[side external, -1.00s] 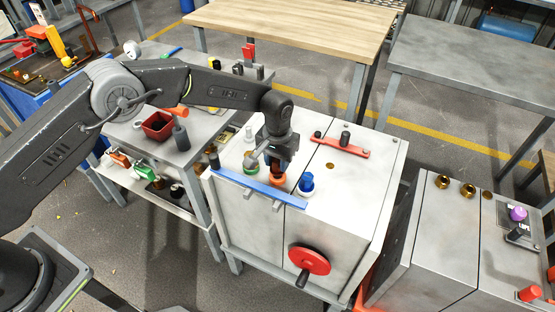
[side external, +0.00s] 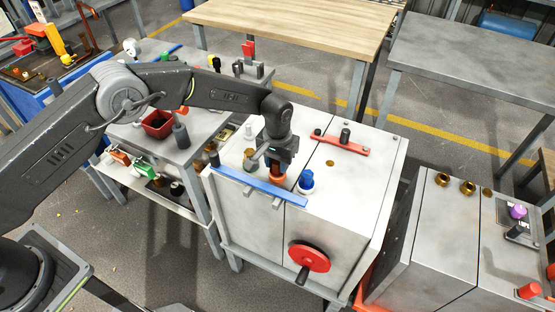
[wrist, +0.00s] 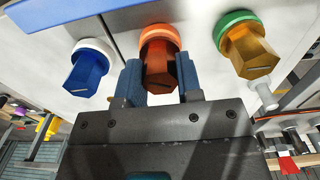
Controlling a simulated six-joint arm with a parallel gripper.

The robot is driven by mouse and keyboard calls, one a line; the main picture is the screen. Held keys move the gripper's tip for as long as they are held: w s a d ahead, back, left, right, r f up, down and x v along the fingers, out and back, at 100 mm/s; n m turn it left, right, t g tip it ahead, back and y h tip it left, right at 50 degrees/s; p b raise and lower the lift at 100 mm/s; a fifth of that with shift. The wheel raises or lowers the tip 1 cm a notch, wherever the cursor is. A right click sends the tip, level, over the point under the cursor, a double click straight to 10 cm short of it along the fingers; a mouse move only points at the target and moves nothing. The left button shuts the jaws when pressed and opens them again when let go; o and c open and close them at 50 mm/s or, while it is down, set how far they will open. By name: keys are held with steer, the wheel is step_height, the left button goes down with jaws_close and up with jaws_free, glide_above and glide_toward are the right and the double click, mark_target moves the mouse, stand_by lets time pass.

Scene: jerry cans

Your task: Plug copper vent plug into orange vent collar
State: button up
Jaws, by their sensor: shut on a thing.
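The copper vent plug (wrist: 158,70) is a hexagonal copper-coloured piece between the two blue fingers of my gripper (wrist: 160,82). The orange vent collar (wrist: 160,34) is directly behind the plug in the wrist view. The plug is lined up with the collar and appears to meet it; how deep it sits cannot be seen. In the side view, my gripper (side external: 278,166) points down over the orange collar (side external: 277,178) on the grey cabinet top, hiding most of the plug.
A blue plug (wrist: 86,68) in a white collar and a gold plug (wrist: 250,55) in a green collar flank the orange collar. A blue bar (side external: 260,187) runs along the cabinet's front edge. A red bar (side external: 340,145) lies behind, and a red handwheel (side external: 309,257) is on the front.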

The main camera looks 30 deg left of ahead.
steer(key=shift+f, duration=0.35)
steer(key=o, duration=1)
steer(key=shift+c, duration=0.2)
step_height(320, 180, up, 14)
